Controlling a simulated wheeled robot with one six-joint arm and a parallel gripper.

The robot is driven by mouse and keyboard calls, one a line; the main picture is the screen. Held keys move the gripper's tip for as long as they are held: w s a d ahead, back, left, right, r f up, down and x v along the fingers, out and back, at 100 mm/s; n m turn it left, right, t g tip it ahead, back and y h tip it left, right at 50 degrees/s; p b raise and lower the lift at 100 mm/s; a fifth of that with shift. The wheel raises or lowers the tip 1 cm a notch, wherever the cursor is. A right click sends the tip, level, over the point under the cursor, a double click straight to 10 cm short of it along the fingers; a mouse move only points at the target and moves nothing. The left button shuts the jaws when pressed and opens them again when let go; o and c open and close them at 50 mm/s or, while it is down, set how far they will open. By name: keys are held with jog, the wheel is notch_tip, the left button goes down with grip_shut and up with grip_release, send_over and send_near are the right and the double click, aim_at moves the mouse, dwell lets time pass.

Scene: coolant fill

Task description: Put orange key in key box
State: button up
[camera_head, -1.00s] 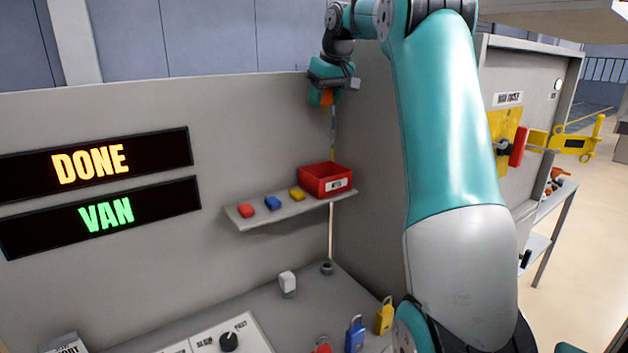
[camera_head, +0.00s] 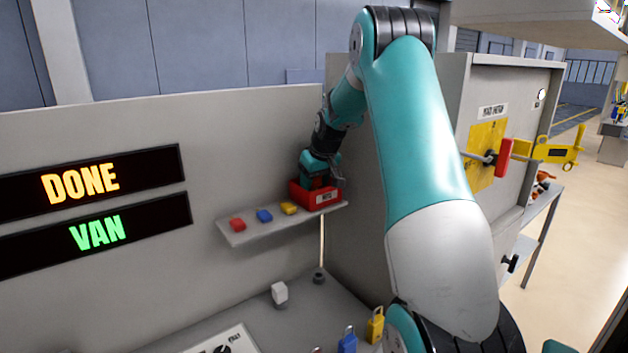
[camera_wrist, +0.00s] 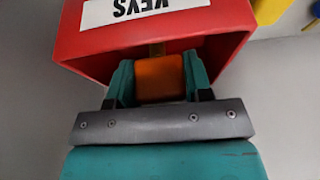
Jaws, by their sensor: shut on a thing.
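The orange key (camera_wrist: 160,78) shows between the two fingers of my gripper (camera_wrist: 158,82) in the wrist view. My gripper is shut on it. The red key box (camera_wrist: 215,22), labelled KEYS, surrounds the fingertips and the key in that view. In the head view the key box (camera_head: 325,196) sits at the right end of the shelf, and my gripper (camera_head: 316,182) points down at its open top. The key is hidden there. How deep the key is inside the box cannot be told.
A shelf (camera_head: 240,237) holds a red key (camera_head: 237,225), a blue key (camera_head: 264,216) and a yellow key (camera_head: 289,208) left of the box. A wall panel stands close at the right of the box. Blue (camera_head: 348,341) and yellow (camera_head: 375,326) padlocks stand below.

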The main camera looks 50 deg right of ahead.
jog(key=shift+f, duration=0.45)
jog(key=shift+f, duration=0.15)
jog(key=o, duration=0.8)
jog(key=shift+o, duration=0.2)
